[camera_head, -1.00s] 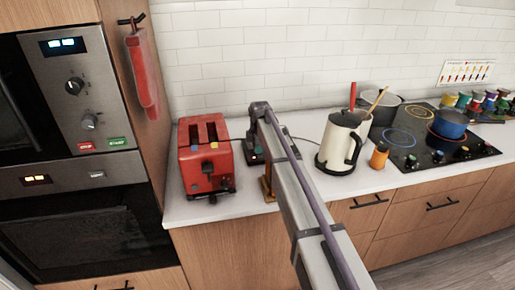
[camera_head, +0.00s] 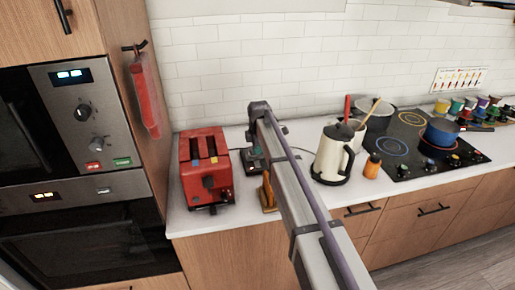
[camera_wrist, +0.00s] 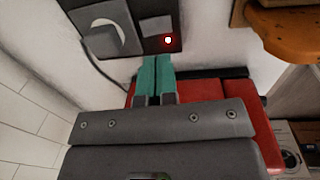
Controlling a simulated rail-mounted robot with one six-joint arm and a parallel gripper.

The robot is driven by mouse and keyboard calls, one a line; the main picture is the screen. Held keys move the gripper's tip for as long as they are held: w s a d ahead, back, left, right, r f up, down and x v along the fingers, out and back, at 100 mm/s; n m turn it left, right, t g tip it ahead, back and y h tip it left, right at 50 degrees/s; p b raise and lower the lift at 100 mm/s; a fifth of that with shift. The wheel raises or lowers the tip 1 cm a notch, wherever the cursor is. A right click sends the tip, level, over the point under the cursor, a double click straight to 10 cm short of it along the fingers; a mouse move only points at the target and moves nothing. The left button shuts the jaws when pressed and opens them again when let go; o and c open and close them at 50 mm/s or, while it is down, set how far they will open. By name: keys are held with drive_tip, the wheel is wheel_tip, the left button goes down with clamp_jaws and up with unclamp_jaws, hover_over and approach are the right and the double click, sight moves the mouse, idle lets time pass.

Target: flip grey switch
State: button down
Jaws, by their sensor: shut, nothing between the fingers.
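A dark device box (camera_wrist: 140,22) fills the top of the wrist view.
The red toaster (camera_head: 205,172) stands close on the left; its red body also shows beneath my gripper in the wrist view (camera_wrist: 205,90). A wooden object (camera_head: 267,194) stands by my arm.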

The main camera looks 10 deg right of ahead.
wheel_tip(320, 180, up, 7)
drive_tip(key=p, duration=0.5)
hover_over(257, 162)
drive_tip(key=s, duration=0.3)
drive_tip(key=shift+s+d+r, duration=0.1)
drive_tip(key=shift+d, duration=0.05)
drive_tip(key=shift+w, duration=0.7)
drive_tip(key=f+b, duration=0.4)
drive_tip(key=w+f+b, duration=0.1)
drive_tip(key=f+b, duration=0.9)
drive_tip(key=shift+w+f, duration=0.15)
drive_tip(key=shift+w, duration=0.15)
